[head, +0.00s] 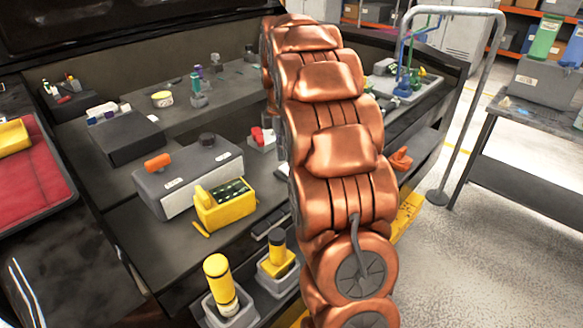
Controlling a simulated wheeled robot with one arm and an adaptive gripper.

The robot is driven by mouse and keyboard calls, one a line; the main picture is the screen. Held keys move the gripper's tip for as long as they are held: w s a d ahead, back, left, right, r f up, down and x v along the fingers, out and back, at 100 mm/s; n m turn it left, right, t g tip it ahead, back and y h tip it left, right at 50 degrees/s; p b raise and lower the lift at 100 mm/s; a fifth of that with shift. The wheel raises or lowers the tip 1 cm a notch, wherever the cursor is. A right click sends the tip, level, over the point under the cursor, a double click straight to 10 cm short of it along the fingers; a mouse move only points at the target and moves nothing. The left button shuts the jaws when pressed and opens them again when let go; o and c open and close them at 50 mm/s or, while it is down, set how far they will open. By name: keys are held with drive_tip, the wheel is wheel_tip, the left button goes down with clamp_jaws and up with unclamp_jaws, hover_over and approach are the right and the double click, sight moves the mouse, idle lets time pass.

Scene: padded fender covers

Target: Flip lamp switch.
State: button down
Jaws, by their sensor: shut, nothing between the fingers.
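I cannot tell which item is the lamp or its switch. My copper-coloured arm crosses the middle and hides part of the bench. My gripper does not show.
The dark stepped bench (137,230) carries a black case (123,138) and small bottles. A red padded tray (30,170) is at the left. A bent metal rail (472,110) and a grey side table (520,150) stand right. The floor at lower right is clear.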

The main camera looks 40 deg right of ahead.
sight(283, 165)
drive_tip(key=shift+f+b, duration=0.6)
drive_tip(key=shift+f, duration=0.6)
idle(0.8)
drive_tip(key=shift+r, duration=0.15)
drive_tip(key=shift+r+p, duration=0.85)
drive_tip(key=shift+r, duration=2.55)
